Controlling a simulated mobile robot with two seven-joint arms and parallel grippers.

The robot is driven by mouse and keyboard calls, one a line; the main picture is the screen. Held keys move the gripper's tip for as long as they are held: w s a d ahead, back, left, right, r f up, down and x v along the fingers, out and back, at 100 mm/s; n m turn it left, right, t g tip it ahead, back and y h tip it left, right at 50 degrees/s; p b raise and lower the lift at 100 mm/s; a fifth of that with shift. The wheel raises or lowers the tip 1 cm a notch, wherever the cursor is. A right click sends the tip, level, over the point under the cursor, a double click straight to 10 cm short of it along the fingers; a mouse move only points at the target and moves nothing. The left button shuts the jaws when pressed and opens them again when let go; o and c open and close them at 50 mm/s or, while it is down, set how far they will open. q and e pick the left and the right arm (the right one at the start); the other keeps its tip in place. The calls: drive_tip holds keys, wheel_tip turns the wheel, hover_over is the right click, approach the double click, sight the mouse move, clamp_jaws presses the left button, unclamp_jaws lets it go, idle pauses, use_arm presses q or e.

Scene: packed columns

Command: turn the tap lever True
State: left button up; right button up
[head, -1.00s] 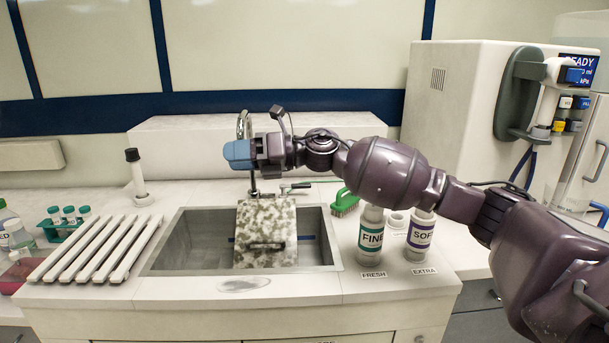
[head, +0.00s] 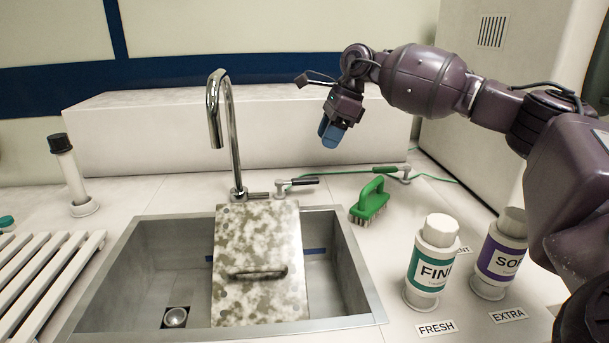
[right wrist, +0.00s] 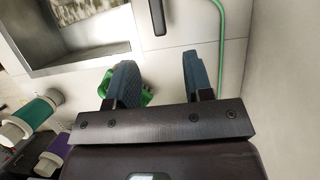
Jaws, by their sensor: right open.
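The chrome gooseneck tap (head: 226,130) stands upright behind the sink. A short chrome stub (head: 258,195) sticks out to the right at its base. Just right of that is a small lever with a black handle (head: 304,181), pointing right. A black handle also shows at the top of the right wrist view (right wrist: 157,16), beyond the fingers. My left gripper is not in view.
A speckled board with a handle (head: 257,255) leans in the steel sink (head: 150,265). A green brush (head: 370,200) lies right of the sink. A green hose (head: 345,172) runs behind it. FINE (head: 430,265) and SOFT (head: 498,255) bottles stand front right.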

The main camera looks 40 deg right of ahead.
sight(308, 178)
drive_tip(key=b+x, duration=0.1)
drive_tip(key=x, duration=0.7)
drive_tip(key=shift+a+f, duration=0.25)
drive_tip(key=shift+f, duration=0.05)
drive_tip(key=shift+w+a+f, duration=0.1)
drive_tip(key=shift+f, duration=0.25)
drive_tip(key=shift+w+a+f, duration=0.1)
drive_tip(key=shift+a+f, duration=0.1)
drive_tip(key=shift+f, duration=0.2)
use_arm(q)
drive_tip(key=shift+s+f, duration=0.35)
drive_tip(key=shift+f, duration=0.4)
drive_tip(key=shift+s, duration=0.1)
use_arm(e)
drive_tip(key=shift+c, duration=0.5)
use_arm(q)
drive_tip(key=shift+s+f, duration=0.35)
use_arm(e)
clamp_jaws()
